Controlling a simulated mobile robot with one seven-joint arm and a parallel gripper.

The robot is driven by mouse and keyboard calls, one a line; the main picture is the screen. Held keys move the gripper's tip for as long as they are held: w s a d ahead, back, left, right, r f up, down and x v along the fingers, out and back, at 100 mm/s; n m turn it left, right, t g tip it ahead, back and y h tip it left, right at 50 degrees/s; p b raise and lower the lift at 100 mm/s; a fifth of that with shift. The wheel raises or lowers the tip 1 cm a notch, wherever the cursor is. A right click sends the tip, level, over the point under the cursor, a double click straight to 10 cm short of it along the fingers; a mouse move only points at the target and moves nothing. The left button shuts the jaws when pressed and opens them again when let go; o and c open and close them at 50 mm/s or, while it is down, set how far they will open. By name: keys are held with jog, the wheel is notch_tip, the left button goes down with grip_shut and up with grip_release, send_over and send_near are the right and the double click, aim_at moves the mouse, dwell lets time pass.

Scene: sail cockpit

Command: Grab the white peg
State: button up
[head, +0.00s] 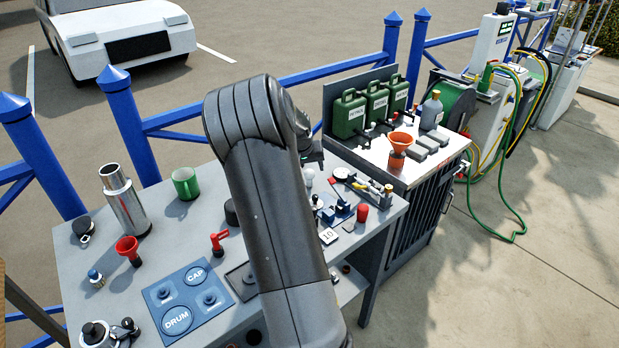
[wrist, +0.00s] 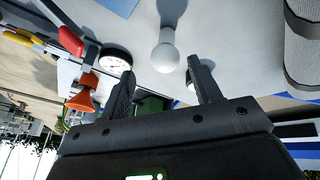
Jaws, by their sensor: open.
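The white peg (wrist: 166,54) has a round ball-like head and a paler stem running up the wrist view to the grey bench top. In the wrist view my gripper (wrist: 161,67) is open, with one dark finger to each side of the peg's head. The head lies near the line of the fingertips, and neither finger visibly touches it. In the head view a small white round top (head: 309,177), which looks like the same peg, shows just right of my arm. My fingers are mostly hidden behind the arm there.
Close by are a round white gauge (wrist: 115,60), a red cylinder (head: 362,213) and small tools. A grey ribbed cylinder (wrist: 303,45) stands right in the wrist view. A green mug (head: 186,184), steel flask (head: 123,200) and blue DRUM/CAP board (head: 187,300) occupy the bench's left.

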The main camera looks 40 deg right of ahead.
aim_at(308, 171)
jog(key=x, duration=0.5)
jog(key=shift+w+a, duration=0.2)
jog(key=shift+a, duration=0.15)
jog(key=shift+c, duration=0.5)
jog(key=c, duration=0.9)
jog(key=shift+c, duration=0.2)
